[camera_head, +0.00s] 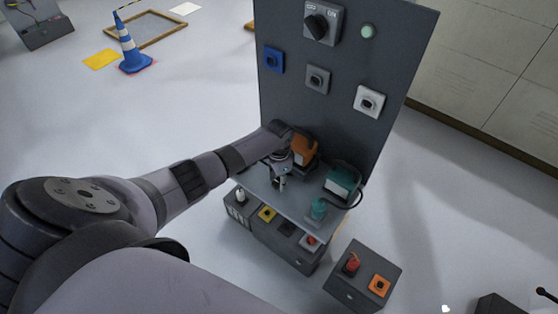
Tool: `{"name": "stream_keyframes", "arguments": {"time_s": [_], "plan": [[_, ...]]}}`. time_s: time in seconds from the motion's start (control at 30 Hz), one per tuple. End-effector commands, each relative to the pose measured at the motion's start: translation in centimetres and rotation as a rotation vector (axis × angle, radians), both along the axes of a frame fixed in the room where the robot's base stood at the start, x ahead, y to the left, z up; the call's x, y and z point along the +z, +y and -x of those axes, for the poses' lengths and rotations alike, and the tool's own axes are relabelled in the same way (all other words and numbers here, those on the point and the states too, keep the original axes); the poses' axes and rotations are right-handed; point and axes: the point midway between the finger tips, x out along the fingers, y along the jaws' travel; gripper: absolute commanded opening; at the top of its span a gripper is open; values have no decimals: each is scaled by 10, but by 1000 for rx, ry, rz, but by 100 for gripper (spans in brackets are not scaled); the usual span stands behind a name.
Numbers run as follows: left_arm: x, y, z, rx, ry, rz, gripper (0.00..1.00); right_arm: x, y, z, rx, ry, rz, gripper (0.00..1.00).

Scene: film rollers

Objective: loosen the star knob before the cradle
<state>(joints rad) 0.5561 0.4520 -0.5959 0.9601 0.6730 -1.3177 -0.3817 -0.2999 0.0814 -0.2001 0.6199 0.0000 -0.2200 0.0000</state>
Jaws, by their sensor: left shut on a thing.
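My left gripper (281,176) reaches in from the left to the grey shelf at the foot of the upright panel. It is shut on what seems to be the star knob, in front of an orange and dark unit, likely the cradle (304,149). My gripper hides most of the knob, so its shape and how far it is turned cannot be seen. My right gripper is not in view.
A teal unit (341,181) with a black cable and a small teal knob (319,209) stand to the right on the shelf (298,197). The dark panel (335,105) rises behind. Boxes with buttons stand below. A blue cone (130,47) is far left.

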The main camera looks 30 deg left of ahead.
Motion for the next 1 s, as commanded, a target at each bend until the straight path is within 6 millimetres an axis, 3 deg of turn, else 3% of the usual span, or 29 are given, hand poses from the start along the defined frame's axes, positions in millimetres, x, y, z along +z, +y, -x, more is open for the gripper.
{"name": "stream_keyframes", "arguments": {"time_s": [0.7,0.73,1.0], "plan": [[1,1,-1,77,-2,-1,9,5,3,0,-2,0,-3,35],[1,1,-1,77,-2,-1,38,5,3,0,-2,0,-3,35],[0,1,-1,77,-1,-1,56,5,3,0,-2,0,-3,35]]}}
